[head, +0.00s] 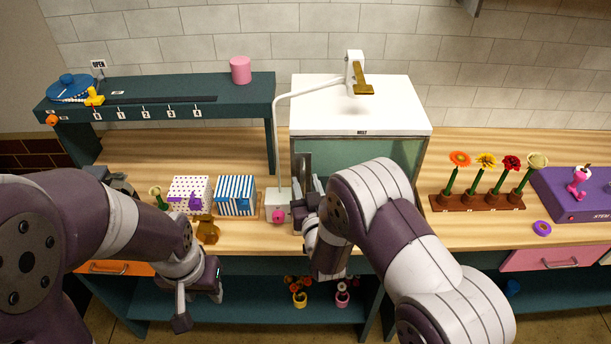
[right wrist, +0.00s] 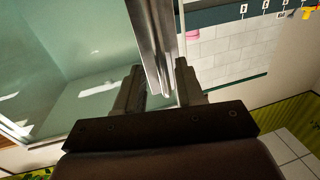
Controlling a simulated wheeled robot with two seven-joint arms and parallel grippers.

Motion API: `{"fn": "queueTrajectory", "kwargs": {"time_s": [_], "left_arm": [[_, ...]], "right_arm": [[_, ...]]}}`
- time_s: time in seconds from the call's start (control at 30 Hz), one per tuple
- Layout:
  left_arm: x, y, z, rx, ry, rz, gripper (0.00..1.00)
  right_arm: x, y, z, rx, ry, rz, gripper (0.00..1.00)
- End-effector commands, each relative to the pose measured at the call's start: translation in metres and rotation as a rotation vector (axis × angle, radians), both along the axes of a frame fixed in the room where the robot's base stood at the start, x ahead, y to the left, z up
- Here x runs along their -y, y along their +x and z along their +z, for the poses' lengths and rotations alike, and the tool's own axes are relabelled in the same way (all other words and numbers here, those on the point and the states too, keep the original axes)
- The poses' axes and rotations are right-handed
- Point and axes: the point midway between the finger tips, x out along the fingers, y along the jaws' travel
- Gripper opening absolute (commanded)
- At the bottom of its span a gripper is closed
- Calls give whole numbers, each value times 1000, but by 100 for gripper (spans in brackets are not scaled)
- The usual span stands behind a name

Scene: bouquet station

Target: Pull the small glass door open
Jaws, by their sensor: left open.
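The small glass door (head: 345,152) is on the front of a white-topped cabinet (head: 360,95) at centre. It looks flush with the front, but my right arm covers much of it. Its upright metal handle (head: 303,168) is at the door's left side and also shows in the right wrist view (right wrist: 154,45). My right gripper (head: 306,200) is at the handle; in the right wrist view its fingers (right wrist: 160,88) sit on both sides of the bar, apparently touching it. My left gripper (head: 198,306) is open and empty, low in front of the bench edge.
Left of the cabinet stand a dotted box (head: 190,188), a striped box (head: 236,190) and a white block with a pink knob (head: 278,208). A rack of several flowers (head: 478,202) is at right. Bench between cabinet and rack is clear.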

Motion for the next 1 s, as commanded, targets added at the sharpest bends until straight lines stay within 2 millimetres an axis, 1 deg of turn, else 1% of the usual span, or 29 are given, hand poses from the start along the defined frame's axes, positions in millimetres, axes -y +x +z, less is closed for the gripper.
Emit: {"fn": "queueTrajectory", "kwargs": {"time_s": [0.03,0.13,0.37,0.5,0.8,0.87,1.0], "left_arm": [[0,0,4,0,0,0,43],[0,0,4,-1,0,0,43],[0,0,3,-1,0,0,43],[0,0,4,0,0,0,43],[0,0,3,0,0,0,43],[0,0,2,0,0,0,43],[0,0,-2,0,0,0,43]], "right_arm": [[-1,4,1,-1,0,0,38],[-2,9,0,0,0,0,38],[-2,10,-1,-1,0,0,38],[-2,10,-1,-1,0,0,0],[-1,7,0,0,1,9,0],[-1,3,-1,0,1,22,0],[2,-13,0,1,2,74,0]]}}
